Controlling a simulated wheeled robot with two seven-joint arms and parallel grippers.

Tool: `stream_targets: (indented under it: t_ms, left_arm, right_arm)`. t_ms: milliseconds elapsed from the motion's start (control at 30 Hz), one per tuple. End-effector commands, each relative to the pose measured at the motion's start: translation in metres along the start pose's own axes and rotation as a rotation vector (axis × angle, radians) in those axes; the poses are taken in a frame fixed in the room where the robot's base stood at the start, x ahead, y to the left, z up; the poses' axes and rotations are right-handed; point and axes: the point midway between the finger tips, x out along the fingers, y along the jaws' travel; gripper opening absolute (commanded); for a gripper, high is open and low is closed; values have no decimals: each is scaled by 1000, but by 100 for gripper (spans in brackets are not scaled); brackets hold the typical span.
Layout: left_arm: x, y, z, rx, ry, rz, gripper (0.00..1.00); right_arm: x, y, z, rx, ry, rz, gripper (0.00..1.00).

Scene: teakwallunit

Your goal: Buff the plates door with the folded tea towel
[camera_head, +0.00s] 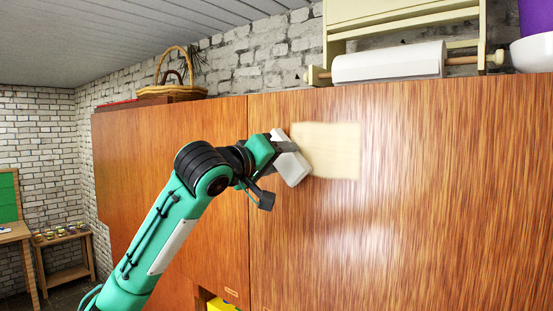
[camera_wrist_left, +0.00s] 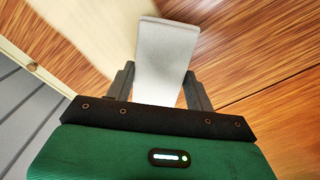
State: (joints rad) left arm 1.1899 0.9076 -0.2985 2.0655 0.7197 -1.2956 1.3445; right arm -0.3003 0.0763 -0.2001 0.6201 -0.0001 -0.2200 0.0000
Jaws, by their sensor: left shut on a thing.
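The plates door (camera_head: 420,210) is a large wood-grain panel filling the right of the head view. A pale cream rectangular patch (camera_head: 335,150) shows on its upper left part, and it also shows in the left wrist view (camera_wrist_left: 90,30). My left gripper (camera_head: 278,145) is shut on the folded tea towel (camera_head: 293,168), a white-grey pad. The towel is at the patch's left edge; I cannot tell whether it touches the door. In the left wrist view the towel (camera_wrist_left: 162,60) sticks out between both fingers. My right gripper is not in view.
A wicker basket (camera_head: 172,90) stands on top of the unit at left. A paper roll (camera_head: 390,64) on a cream rack and a white bowl (camera_head: 533,52) are above the door. A yellow object (camera_head: 222,305) shows in an opening below. The door's lower right surface is clear.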

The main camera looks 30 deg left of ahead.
Motion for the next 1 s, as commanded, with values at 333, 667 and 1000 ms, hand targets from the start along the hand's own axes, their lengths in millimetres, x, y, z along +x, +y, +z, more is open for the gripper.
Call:
stream_targets:
  t_ms: [333, 667, 1000]
  left_arm:
    - [7, 0, 0, -1, -1, 0, 35]
    - [9, 4, 3, 0, 0, 1, 35]
    - [7, 23, 21, 0, 0, 2, 35]
  right_arm:
    - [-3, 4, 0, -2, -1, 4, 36]
    - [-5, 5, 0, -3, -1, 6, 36]
    - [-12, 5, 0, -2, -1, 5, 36]
